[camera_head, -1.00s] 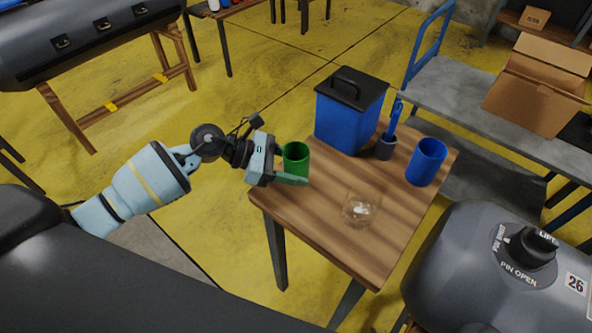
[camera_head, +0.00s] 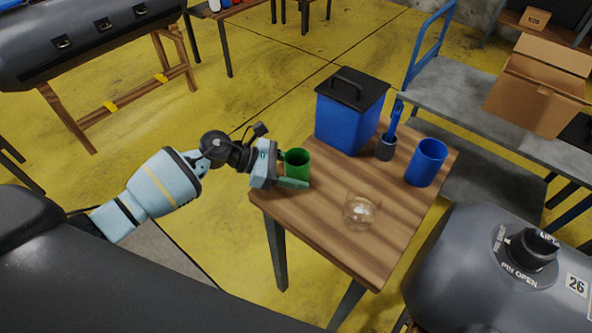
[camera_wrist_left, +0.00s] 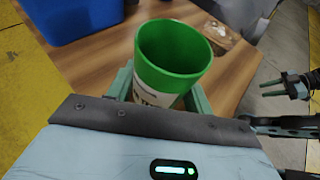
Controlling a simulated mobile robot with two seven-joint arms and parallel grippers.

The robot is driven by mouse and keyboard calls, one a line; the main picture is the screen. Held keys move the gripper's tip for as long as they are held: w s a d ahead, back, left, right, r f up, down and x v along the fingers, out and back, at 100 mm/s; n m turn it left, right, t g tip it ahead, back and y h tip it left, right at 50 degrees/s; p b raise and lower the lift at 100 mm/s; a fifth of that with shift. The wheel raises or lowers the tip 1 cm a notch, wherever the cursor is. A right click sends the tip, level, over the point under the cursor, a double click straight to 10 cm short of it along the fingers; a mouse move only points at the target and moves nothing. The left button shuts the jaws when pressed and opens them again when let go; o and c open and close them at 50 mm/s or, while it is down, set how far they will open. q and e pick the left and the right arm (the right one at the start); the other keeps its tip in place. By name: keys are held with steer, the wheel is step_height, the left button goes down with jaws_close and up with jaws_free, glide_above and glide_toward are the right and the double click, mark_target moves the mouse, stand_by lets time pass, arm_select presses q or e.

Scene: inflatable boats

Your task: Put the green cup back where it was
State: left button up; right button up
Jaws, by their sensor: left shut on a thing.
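The green cup (camera_head: 297,163) is held upright at the left corner of the wooden table (camera_head: 330,239). My left gripper (camera_head: 292,178) is shut on it, with a finger on each side. In the left wrist view the green cup (camera_wrist_left: 172,56) shows its open, empty-looking top and a pale label low on its side. The gripper hides part of the cup, and I cannot tell whether its base touches the table. My right gripper (camera_wrist_left: 287,86) shows at the right of the left wrist view, fingers apart and empty.
On the table stand a blue bin with a black lid (camera_head: 347,120), a dark holder with a blue item (camera_head: 386,147), a blue cup (camera_head: 426,163) and a clear glass bowl (camera_head: 359,212). Bare wood lies between the green cup and the bowl. A grey tank (camera_head: 463,267) stands at the right.

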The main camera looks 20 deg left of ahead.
arm_select(q)
steer(key=shift+f, duration=0.25)
steer(key=o, duration=1)
steer(key=shift+r, duration=0.1)
steer(key=shift+r, duration=0.15)
steer(key=shift+a+r, duration=0.15)
steer(key=shift+a, duration=0.05)
steer(key=b+v, duration=0.1)
steer(key=v, duration=1)
steer(key=shift+a+b, duration=0.3)
steer(key=shift+s, duration=0.15)
